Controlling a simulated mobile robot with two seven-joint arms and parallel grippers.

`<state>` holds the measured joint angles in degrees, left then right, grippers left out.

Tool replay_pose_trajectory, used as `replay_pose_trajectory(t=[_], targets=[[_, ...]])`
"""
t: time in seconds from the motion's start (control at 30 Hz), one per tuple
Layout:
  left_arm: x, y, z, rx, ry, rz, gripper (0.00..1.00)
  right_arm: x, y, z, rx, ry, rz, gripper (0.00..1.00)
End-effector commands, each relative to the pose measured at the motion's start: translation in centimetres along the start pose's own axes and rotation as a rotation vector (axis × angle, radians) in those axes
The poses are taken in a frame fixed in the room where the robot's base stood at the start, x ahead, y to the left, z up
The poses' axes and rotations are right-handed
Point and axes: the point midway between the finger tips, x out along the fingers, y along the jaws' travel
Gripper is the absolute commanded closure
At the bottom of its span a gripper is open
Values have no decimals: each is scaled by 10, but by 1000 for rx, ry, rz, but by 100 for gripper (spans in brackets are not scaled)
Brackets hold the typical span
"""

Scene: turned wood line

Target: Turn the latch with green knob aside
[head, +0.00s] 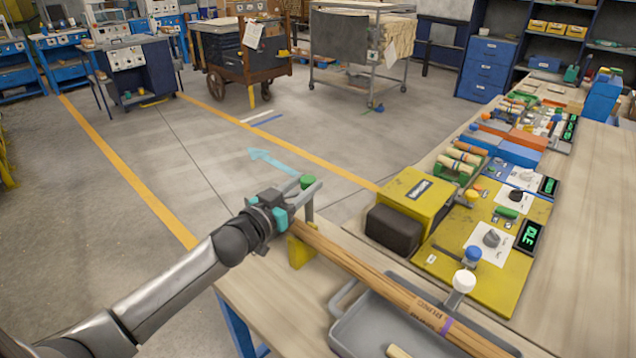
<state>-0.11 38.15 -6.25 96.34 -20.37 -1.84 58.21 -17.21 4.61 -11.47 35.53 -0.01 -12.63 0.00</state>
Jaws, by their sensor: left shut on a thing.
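The green knob (307,181) sits on top of a short grey post (309,210) near the table's left edge. My left gripper (305,190) comes in from the left and is shut on the knob's post, just under the green top. The latch's own arm is hard to make out behind the gripper and the rods. A bundle of wooden rods (375,272) runs from beside the post toward the lower right, with a yellow support (300,252) under its far end. My right gripper is not in view.
A white knob (464,280) stands beside the rods, and a grey tray (352,336) lies beneath them. A yellow machine (417,197) with a black block (393,229) and a yellow control panel (487,262) stand to the right. Open floor lies left of the table.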

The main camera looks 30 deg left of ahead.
Motion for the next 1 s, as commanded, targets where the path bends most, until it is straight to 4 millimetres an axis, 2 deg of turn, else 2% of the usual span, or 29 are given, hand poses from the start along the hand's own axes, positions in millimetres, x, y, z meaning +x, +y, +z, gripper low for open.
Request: replay_pose_trajectory(t=[0.4, 0.43, 0.7, 1.0], targets=[[-2, -2, 1, -2, -1, 5, 100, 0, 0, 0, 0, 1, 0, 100], [-2, -2, 1, -2, -1, 5, 54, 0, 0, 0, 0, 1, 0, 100], [-2, -2, 1, -1, -1, 4, 26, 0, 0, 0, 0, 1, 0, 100], [-3, -2, 1, -1, -1, 4, 26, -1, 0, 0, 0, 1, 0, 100]])
